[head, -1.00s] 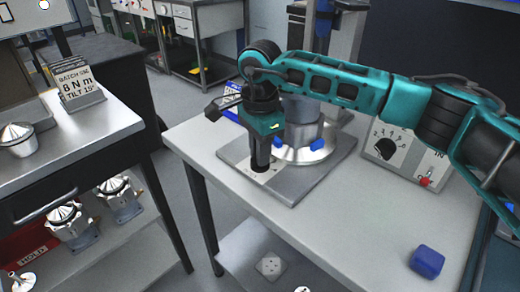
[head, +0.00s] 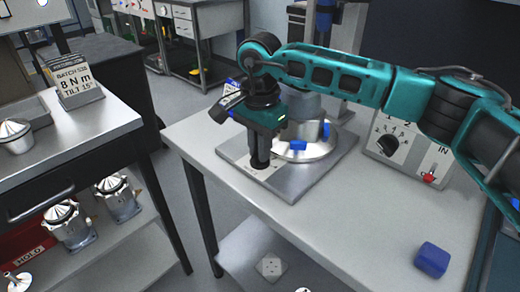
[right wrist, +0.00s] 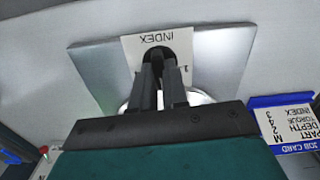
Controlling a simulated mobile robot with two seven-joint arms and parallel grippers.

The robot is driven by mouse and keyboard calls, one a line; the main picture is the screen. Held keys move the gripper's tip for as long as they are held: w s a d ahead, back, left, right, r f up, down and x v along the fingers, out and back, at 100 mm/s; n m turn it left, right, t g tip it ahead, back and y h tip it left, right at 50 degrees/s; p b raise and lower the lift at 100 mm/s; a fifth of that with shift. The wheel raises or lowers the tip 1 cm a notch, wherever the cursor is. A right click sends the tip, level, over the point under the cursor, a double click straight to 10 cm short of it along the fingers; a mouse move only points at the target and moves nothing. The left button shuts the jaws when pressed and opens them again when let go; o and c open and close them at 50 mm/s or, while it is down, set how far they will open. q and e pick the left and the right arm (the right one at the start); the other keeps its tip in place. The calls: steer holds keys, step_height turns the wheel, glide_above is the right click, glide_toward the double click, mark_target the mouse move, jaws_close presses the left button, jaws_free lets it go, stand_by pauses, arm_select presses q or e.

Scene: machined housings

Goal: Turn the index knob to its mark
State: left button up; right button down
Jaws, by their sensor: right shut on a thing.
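My right gripper (head: 260,163) points down at the front left corner of the grey base plate (head: 290,188), shut on the index knob. In the right wrist view, the fingers (right wrist: 160,72) close around the dark knob (right wrist: 158,52), mostly hidden between them. The white label (right wrist: 184,44) reads INDEX, upside down. A single digit shows beside the knob, partly covered; the mark and pointer cannot be made out. Behind the gripper, a round metal fixture (head: 310,153) with blue pieces (head: 298,145) carries a grey cylinder. My left gripper is not in view.
A control box (head: 408,150) with a black dial and red switch stands right of the plate. A blue block (head: 431,260) lies near the table's front. The job card (right wrist: 285,125) stands beside the plate. The table's front middle is clear.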

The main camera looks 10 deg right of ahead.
steer(key=n, duration=0.2)
steer(key=shift+n+b, duration=0.3)
steer(key=shift+b, duration=0.1)
steer(key=shift+n, duration=0.5)
steer(key=c, duration=1.1)
jaws_free()
steer(key=shift+c, duration=0.2)
step_height(320, 180, up, 13)
steer(key=p, duration=0.1)
